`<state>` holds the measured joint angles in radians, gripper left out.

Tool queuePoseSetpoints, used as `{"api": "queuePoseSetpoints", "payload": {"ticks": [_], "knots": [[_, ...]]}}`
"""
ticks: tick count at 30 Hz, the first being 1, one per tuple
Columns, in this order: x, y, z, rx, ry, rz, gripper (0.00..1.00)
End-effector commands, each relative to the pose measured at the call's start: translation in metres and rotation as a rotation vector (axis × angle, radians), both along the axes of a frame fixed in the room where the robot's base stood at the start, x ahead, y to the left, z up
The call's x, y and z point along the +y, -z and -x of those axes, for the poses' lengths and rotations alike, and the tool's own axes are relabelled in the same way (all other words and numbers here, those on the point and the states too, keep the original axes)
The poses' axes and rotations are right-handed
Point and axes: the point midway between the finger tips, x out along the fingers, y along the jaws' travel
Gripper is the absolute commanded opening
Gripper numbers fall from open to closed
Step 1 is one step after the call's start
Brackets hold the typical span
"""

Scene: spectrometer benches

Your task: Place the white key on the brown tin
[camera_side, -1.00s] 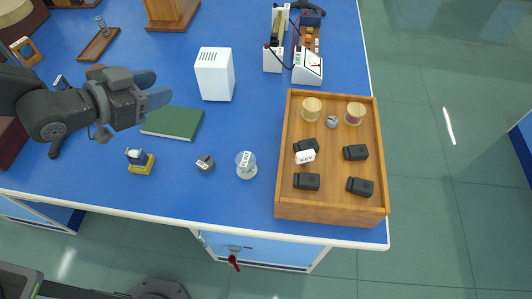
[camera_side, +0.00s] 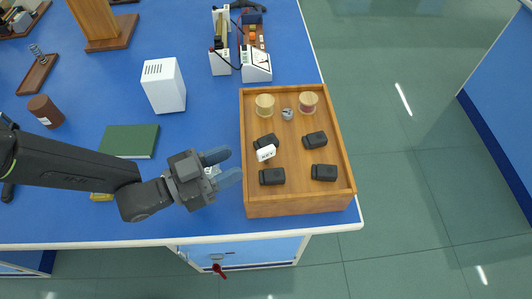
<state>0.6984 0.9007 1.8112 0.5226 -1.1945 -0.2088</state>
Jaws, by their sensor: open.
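The white key (camera_side: 266,153) is a small white piece marked KEY. It is inside the wooden tray (camera_side: 304,207), right in front of a black block (camera_side: 266,141); I cannot tell whether they touch. My gripper (camera_side: 224,167) is left of the key, near the tray's left wall, with its two blue-grey fingers apart and nothing between them. The brown tin (camera_side: 45,111) is a short brown cylinder with a white label. It stands on the blue bench at the far left, beyond my arm.
The tray also holds several black blocks, two spools (camera_side: 265,105) and a small grey knob (camera_side: 287,114). A white box (camera_side: 163,85) and green book (camera_side: 129,140) stand between tin and tray.

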Motion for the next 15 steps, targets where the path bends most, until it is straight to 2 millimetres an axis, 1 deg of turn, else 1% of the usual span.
{"api": "queuePoseSetpoints", "payload": {"ticks": [1,3,8,15], "knots": [[-0.006,0.001,-0.002,-0.001,0.001,-0.001,0.44],[-0.011,0.001,-0.005,0.000,0.000,-0.001,0.44],[-0.020,0.002,-0.008,0.001,-0.001,-0.001,0.44],[-0.051,0.009,-0.019,-0.001,0.000,0.000,0.44]]}}
